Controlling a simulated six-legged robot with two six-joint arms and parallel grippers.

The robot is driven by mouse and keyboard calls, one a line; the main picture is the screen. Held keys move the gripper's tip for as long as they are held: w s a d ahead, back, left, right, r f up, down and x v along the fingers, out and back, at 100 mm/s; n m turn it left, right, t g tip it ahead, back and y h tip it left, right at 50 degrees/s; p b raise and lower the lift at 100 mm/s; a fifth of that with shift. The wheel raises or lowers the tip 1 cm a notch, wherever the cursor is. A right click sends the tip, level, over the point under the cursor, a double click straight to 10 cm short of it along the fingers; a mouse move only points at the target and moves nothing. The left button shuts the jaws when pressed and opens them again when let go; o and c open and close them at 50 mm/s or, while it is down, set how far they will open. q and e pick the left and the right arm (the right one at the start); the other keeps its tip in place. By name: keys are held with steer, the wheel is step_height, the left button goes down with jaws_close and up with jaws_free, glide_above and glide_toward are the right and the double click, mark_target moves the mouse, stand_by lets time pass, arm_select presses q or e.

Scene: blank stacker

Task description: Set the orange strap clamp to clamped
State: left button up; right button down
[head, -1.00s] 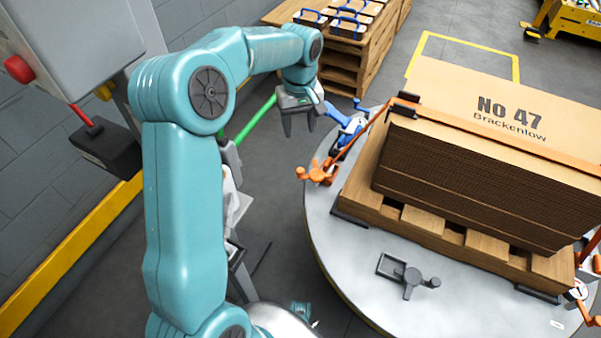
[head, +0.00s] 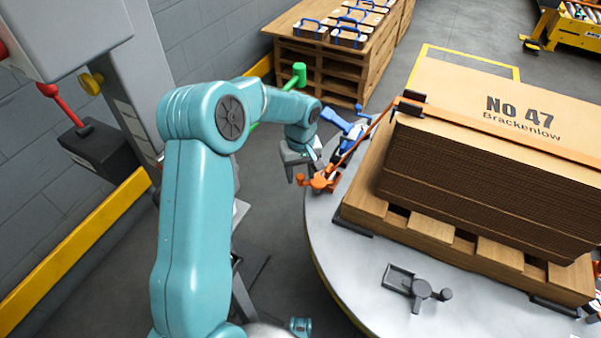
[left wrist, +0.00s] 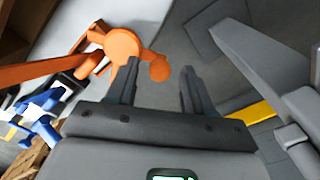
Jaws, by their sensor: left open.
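The orange strap clamp (head: 322,181) sits at the left rim of the round grey turntable (head: 335,240). An orange strap (head: 362,142) runs from it up to the top of the cardboard stack. My left gripper (head: 302,178) is open and empty, just left of the clamp, its fingers pointing down. In the left wrist view, the clamp's orange body (left wrist: 122,46) lies beyond the left finger, and its round knob end (left wrist: 160,69) shows between the open fingertips (left wrist: 158,72). I cannot tell whether a finger touches it. My right gripper is not in view.
A blue clamp (head: 350,135) stands just behind the orange one. The cardboard stack (head: 480,185) rests on a wooden pallet (head: 450,240). A dark grey clamp (head: 420,288) lies on the turntable's front. A green-handled lever (head: 299,74) is behind my left arm.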

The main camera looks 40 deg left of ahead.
arm_select(q)
jaws_close()
steer(key=shift+r, duration=0.1)
steer(key=shift+w+a+m+p, duration=0.2)
steer(key=shift+m+p, duration=0.35)
steer(key=shift+w+a+m+p, duration=0.15)
steer(key=shift+m+p, duration=0.4)
steer(key=shift+w+a+m+p, duration=0.2)
steer(key=shift+w+m+p, duration=0.25)
steer(key=shift+m, duration=0.5)
steer(key=shift+w+a+m+p, duration=0.15)
steer(key=shift+w+m+p, duration=0.1)
steer(key=shift+m+p, duration=0.55)
steer(key=shift+m, duration=0.25)
jaws_free()
